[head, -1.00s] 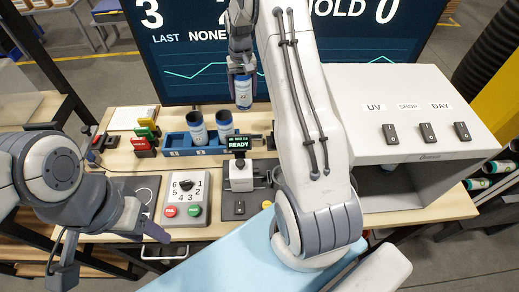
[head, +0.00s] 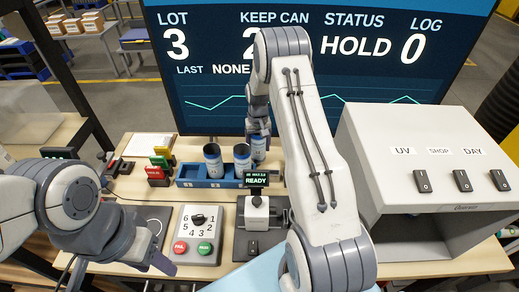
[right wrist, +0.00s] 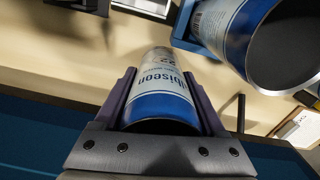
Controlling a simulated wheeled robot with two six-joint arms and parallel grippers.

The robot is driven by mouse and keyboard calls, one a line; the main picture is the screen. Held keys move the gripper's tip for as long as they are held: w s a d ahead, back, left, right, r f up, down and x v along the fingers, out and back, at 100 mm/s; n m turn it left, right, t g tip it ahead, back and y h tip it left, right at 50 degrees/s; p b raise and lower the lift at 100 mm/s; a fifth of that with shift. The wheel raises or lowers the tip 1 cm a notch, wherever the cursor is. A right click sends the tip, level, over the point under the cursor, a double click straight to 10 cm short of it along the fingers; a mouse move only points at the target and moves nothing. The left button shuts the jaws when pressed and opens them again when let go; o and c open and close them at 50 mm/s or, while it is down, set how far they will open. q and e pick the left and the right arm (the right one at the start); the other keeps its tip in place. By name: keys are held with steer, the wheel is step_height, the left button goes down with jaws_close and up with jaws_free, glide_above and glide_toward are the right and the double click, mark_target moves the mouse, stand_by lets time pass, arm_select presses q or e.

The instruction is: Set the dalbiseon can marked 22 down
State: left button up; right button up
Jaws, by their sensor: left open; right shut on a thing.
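The dalbiseon can (right wrist: 165,88), white with a blue band, shows "lbiseon" and a 22 in the right wrist view. My right gripper (head: 259,134) is shut around it; the can also shows in the head view (head: 259,150). It is upright at the right end of the blue rack (head: 205,183), beside two standing cans. I cannot tell whether its base touches the rack or the bench. My left gripper (head: 115,268) is open and empty at the lower left, away from the cans.
Two similar cans (head: 213,161) (head: 242,160) stand in the rack, close to the held one. In front are a small device reading READY (head: 257,181) and a dial box (head: 199,234). A grey-white switch cabinet (head: 425,150) stands at the right, a large screen (head: 300,60) behind.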

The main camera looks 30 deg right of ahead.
steer(key=shift+f, duration=1.1)
steer(key=shift+f, duration=0.15)
steer(key=o, duration=0.9)
steer(key=shift+c, duration=0.2)
steer(key=o, duration=0.4)
